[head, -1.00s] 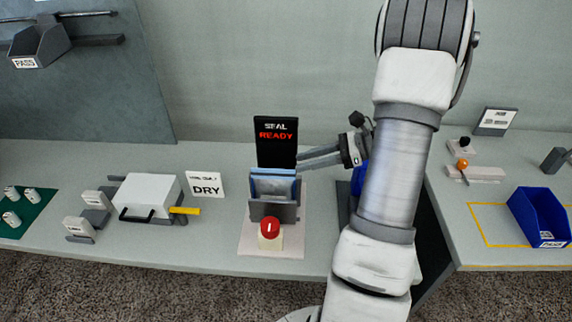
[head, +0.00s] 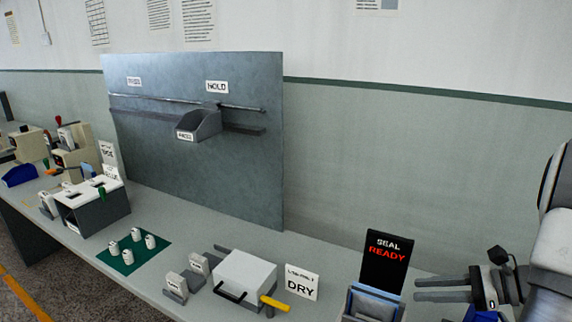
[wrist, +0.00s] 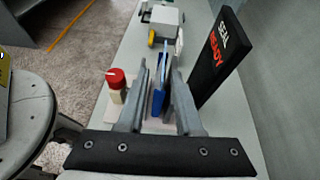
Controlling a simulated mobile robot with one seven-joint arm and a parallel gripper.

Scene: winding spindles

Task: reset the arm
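My gripper (head: 416,290) is at the lower right of the head view, pointing left beside the seal station's dark screen (head: 387,262), which reads SEAL READY. Its two fingers are apart with a gap between them. In the wrist view my gripper (wrist: 159,64) also shows its fingers apart. The blue part of the seal station (wrist: 158,98) shows between them, and I see nothing gripped. The station's blue and grey holder (head: 372,303) is cut by the bottom edge of the head view. Most of my arm is outside the head view.
A red button (wrist: 116,79) stands left of the fingers in the wrist view. A white box (head: 246,276) with a yellow handle and a DRY sign (head: 302,283) stand left of the station.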

